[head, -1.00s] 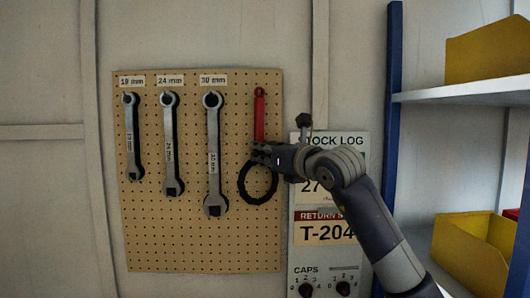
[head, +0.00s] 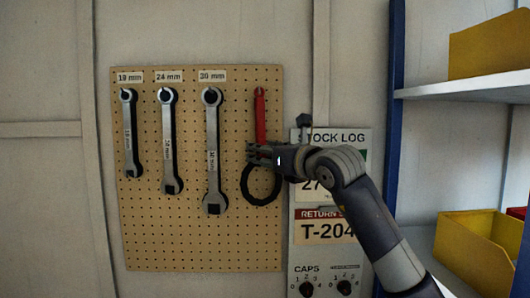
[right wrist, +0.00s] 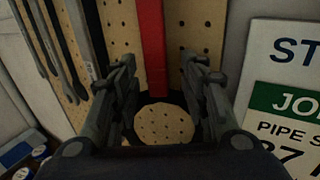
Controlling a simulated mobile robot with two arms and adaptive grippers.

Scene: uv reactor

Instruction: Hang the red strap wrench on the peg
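The red strap wrench (head: 260,118) is upright against the pegboard (head: 200,245), right of the metal wrenches. A dark spot shows at the top of its handle, but I cannot tell whether this is the peg passing through a hole. Its black strap loop (head: 246,188) hangs below. My right gripper (head: 256,152) is at the lower handle, just above the loop. In the right wrist view the fingers (right wrist: 160,78) stand apart on both sides of the red handle (right wrist: 151,40), with a visible gap on the right. My left gripper is not in view.
Three metal wrenches (head: 212,150) hang to the left under size labels. A stock log sign (head: 340,136) and a panel with knobs (head: 325,284) are right of the board. A blue-posted shelf (head: 465,88) with yellow bins (head: 478,250) stands at the far right.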

